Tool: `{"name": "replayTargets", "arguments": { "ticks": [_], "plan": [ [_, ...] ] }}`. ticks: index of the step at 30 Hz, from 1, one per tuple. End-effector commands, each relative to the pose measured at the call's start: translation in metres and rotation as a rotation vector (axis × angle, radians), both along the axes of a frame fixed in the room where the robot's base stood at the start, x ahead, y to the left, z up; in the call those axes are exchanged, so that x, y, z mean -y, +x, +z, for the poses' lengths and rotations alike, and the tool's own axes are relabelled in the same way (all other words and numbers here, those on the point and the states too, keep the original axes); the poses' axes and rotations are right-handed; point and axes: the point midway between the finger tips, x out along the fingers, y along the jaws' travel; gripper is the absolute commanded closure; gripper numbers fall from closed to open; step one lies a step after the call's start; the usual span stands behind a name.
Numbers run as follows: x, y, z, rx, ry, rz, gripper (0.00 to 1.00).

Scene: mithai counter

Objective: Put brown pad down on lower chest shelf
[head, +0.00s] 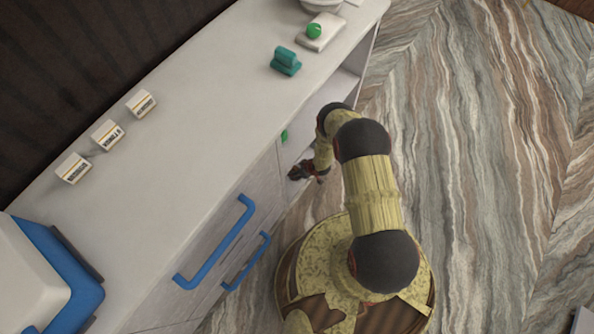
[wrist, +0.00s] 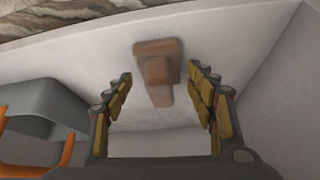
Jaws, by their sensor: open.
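The brown pad (wrist: 157,72) shows in the wrist view, resting on a pale shelf surface (wrist: 100,50) inside the chest. It has a wide bar at one end and a narrower upright-looking part. My gripper (wrist: 160,82) is open, with one finger on each side of the pad and visible gaps to both. In the head view my gripper (head: 306,171) is at the open side of the chest (head: 200,130), below the countertop. The pad is hidden in that view.
A grey bin (wrist: 40,105) with orange handles stands left in the wrist view; a side wall is at right. On the countertop are a teal pad (head: 286,62), a white scale (head: 320,34) and small boxes (head: 108,134). Blue handles (head: 217,243) protrude from the chest front.

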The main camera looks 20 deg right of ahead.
Motion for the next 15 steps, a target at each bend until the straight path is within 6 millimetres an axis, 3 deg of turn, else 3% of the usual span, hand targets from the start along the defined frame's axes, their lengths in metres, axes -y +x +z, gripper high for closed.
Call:
{"name": "replayTargets", "arguments": {
  "ticks": [11,15],
  "plan": [
    [0.0,0.0,0.002,0.001,0.0,0.0,0.4],
    [0.004,-0.005,0.017,0.001,0.001,-0.002,0.4]
  ]
}}
